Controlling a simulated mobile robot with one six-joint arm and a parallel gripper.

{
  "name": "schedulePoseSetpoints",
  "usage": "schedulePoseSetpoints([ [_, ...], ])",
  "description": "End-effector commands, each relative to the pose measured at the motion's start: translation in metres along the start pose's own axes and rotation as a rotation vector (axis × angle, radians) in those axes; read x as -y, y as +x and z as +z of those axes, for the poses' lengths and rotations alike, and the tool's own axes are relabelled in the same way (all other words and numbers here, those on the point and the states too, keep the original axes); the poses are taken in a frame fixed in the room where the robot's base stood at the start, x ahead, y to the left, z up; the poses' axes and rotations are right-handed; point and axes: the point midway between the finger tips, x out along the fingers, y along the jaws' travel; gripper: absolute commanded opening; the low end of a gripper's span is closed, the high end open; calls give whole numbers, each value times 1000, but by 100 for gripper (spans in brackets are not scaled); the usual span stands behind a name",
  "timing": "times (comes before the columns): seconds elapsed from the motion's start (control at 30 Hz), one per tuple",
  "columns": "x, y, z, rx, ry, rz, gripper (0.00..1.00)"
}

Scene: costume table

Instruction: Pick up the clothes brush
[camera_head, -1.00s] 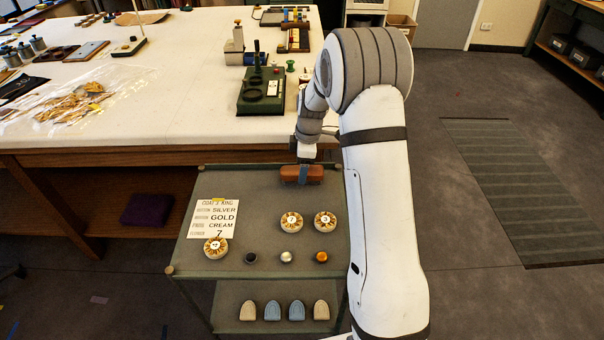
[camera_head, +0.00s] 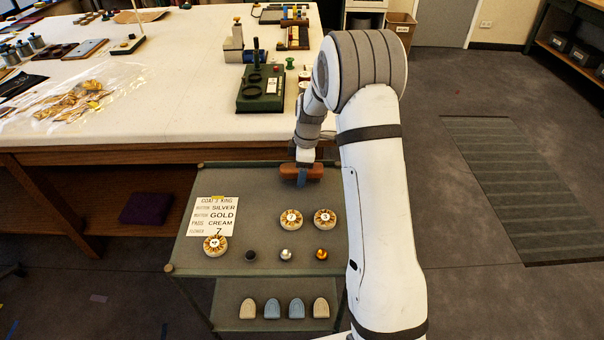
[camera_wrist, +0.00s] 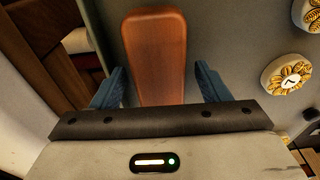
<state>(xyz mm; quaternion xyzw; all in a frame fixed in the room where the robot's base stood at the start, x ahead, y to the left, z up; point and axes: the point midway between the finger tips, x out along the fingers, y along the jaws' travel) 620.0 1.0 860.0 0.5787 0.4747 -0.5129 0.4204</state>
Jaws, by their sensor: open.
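The clothes brush, a reddish-brown block with rounded ends, lies on the grey-green cart top near its far edge. It shows in the head view (camera_head: 314,171) and in the wrist view (camera_wrist: 156,52). My gripper (camera_head: 302,178) is over the brush, and its blue fingers hide part of it. In the wrist view my gripper (camera_wrist: 160,88) is open, with one finger on each side of the brush's long body. Gaps show between the fingers and the brush's sides. The brush's underside is hidden.
The grey-green cart (camera_head: 262,190) holds a printed card (camera_head: 213,212), several flower discs (camera_head: 291,219) and small knobs (camera_head: 286,254). A lower shelf carries several arched pieces (camera_head: 272,308). The big white-topped table (camera_head: 170,110) stands just beyond the cart's far edge.

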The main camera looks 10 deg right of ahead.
Motion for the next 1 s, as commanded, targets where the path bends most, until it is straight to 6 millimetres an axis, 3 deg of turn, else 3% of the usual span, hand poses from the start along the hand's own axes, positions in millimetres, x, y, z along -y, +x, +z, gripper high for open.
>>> schedulePoseSetpoints([
  [0.37, 0, 1, 0, 0, -1, 0, 69],
  [1.0, 0, 1, -1, 0, -2, 0, 19],
])
